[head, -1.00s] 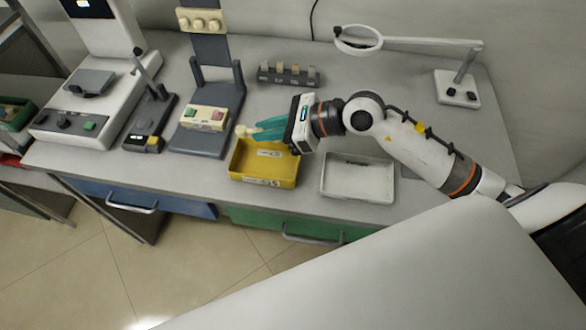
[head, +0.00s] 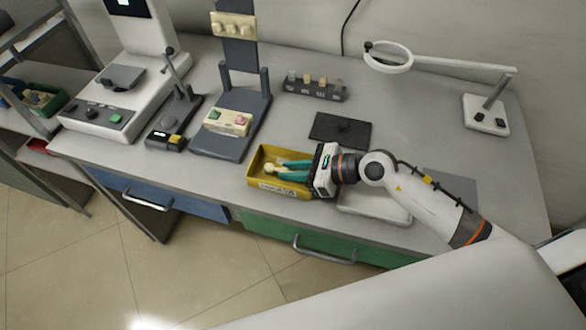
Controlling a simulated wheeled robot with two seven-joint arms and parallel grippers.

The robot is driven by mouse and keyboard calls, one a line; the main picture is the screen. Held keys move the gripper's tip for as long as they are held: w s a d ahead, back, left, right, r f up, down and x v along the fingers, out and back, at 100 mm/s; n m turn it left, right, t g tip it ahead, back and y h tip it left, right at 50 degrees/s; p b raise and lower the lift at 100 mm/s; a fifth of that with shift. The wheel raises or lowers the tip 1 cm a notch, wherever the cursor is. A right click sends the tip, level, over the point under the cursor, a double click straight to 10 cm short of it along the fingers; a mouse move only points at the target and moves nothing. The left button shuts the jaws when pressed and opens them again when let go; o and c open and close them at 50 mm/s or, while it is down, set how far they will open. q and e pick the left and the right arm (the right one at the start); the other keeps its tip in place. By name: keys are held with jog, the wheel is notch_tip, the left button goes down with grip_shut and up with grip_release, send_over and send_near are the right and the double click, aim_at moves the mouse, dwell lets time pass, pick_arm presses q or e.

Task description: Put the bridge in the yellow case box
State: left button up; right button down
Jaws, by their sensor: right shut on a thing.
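The yellow case box (head: 258,182) sits near the front edge of the bench, with a label on its front wall. My right gripper (head: 277,171) reaches in from the right with teal fingers. It is shut on the bridge (head: 269,169), a small cream-coloured piece at the fingertips. The fingers and bridge are over the box's opening, within its rim as seen from above. I cannot tell whether the bridge touches the box floor. The gripper body hides the box's right end. My left gripper is not in view.
A white tray (head: 372,208) lies right of the box, partly under my right arm. A dark flat plate (head: 340,131) lies behind it. A grey rack (head: 315,90) with small pieces, a stand (head: 228,140) and a ring-lamp arm (head: 440,60) stand farther back.

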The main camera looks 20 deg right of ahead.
jog(key=shift+f, duration=0.1)
jog(key=c, duration=1.3)
grip_release()
jog(key=shift+d+r, duration=0.15)
jog(key=shift+r, duration=0.05)
jog(key=b+v, duration=0.1)
jog(key=v, duration=0.9)
jog(key=shift+s+d+b, duration=0.2)
jog(key=shift+d+b, duration=0.05)
jog(key=shift+b, duration=0.05)
jog(key=shift+s+d+r, duration=0.3)
jog(key=shift+d+r, duration=0.05)
